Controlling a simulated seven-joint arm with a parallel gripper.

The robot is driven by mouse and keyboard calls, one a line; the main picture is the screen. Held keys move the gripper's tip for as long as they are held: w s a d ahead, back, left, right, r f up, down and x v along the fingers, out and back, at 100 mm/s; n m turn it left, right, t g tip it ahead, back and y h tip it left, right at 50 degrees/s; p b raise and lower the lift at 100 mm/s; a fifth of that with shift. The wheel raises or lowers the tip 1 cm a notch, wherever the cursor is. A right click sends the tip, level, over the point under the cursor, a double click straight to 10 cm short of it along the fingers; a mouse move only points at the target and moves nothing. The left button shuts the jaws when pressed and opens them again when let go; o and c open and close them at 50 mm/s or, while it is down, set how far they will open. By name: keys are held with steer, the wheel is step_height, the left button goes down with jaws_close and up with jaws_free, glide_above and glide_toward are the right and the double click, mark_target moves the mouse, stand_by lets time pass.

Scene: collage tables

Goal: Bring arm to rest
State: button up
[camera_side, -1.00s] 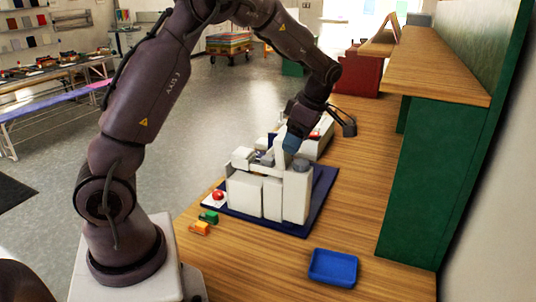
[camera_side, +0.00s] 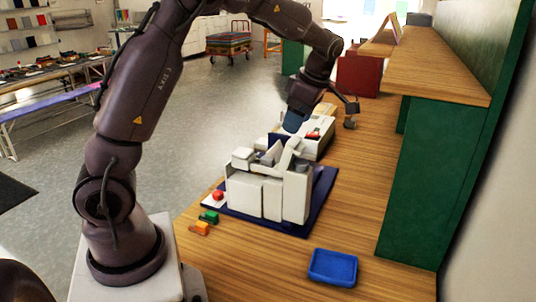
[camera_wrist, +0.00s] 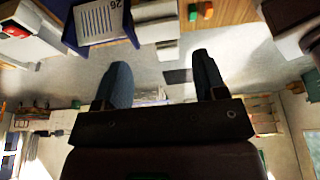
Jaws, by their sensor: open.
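My gripper (camera_side: 292,122) is raised behind and above the white machine (camera_side: 270,192) in the side view, with its blue fingertips pointing down. It looks apart from the machine. In the wrist view my gripper (camera_wrist: 160,85) has its two dark fingers spread with nothing between them. Part of the white machine (camera_wrist: 155,22) shows at the top of the wrist view.
The white machine stands on a dark blue mat (camera_side: 322,200) on the wooden table (camera_side: 245,262). A blue tray (camera_side: 333,268), green block (camera_side: 209,217), orange block (camera_side: 200,229) and red button (camera_side: 218,195) are nearby. A green-sided shelf (camera_side: 425,180) borders the right.

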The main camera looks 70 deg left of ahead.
steer(key=shift+r, duration=0.6)
steer(key=shift+m, duration=0.6)
steer(key=shift+f+m, duration=0.35)
steer(key=shift+m, duration=0.75)
steer(key=s+d+r+m+t+h, duration=0.1)
steer(key=s+d+r+m+t, duration=0.2)
steer(key=s+d+m, duration=0.5)
steer(key=s+d+r+m+t+h, duration=0.1)
steer(key=s+d+r+m+t, duration=0.2)
steer(key=s+m, duration=0.7)
steer(key=d+m+t, duration=0.2)
steer(key=d+m, duration=0.2)
steer(key=m, duration=0.1)
steer(key=shift+d+m+h, duration=0.3)
steer(key=shift+d, duration=0.05)
